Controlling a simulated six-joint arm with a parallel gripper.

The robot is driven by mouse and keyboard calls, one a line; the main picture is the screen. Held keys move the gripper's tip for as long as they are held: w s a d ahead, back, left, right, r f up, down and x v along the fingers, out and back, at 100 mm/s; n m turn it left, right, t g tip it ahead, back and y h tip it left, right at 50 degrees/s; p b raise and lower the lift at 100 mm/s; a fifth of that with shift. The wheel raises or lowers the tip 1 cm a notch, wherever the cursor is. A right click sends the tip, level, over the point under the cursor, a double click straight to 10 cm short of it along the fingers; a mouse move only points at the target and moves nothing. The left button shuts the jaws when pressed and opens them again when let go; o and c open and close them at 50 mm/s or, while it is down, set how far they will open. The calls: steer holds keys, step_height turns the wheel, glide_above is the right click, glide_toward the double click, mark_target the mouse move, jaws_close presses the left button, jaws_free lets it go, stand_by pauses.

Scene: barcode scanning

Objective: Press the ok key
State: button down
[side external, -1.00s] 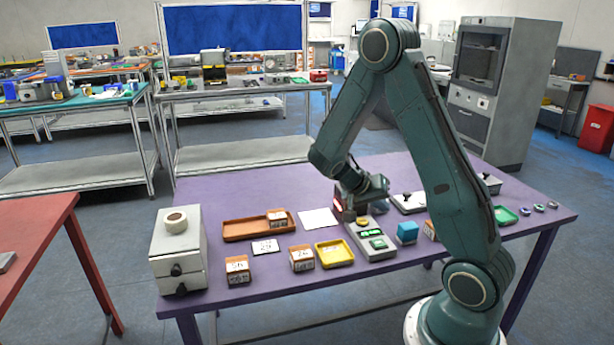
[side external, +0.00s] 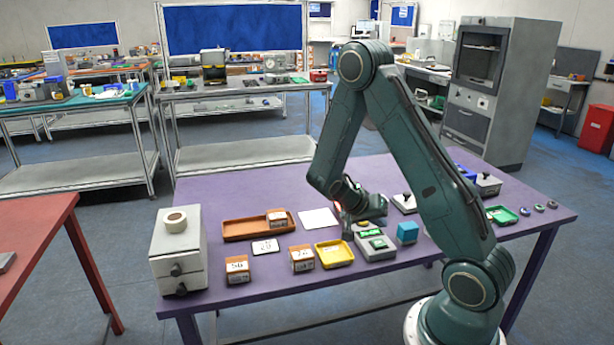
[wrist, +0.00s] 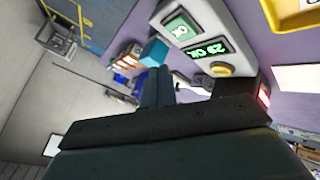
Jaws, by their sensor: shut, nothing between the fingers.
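The grey keypad unit (side external: 376,252) stands near the table's front middle. It carries a green key (wrist: 180,28) with a pale symbol, a lit green display (wrist: 208,49) that appears to read "29 OK", and a round yellow button (wrist: 222,70). I cannot read a label on the green key. My gripper is shut and empty; its fingers (wrist: 158,86) show in the wrist view, beside the unit in the picture. In the side view the gripper is low behind the unit, its tips partly hidden. I cannot tell whether they touch anything.
A yellow tray (side external: 334,254) is left of the unit, and a blue block (side external: 407,233) is right of it.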

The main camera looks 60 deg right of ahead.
mark_target(376, 244)
steer(key=shift+f, duration=1.75)
steer(key=shift+f, duration=0.85)
stand_by(1.8)
steer(key=shift+r, duration=0.85)
steer(key=shift+r, duration=0.1)
stand_by(0.3)
steer(key=shift+r, duration=2.45)
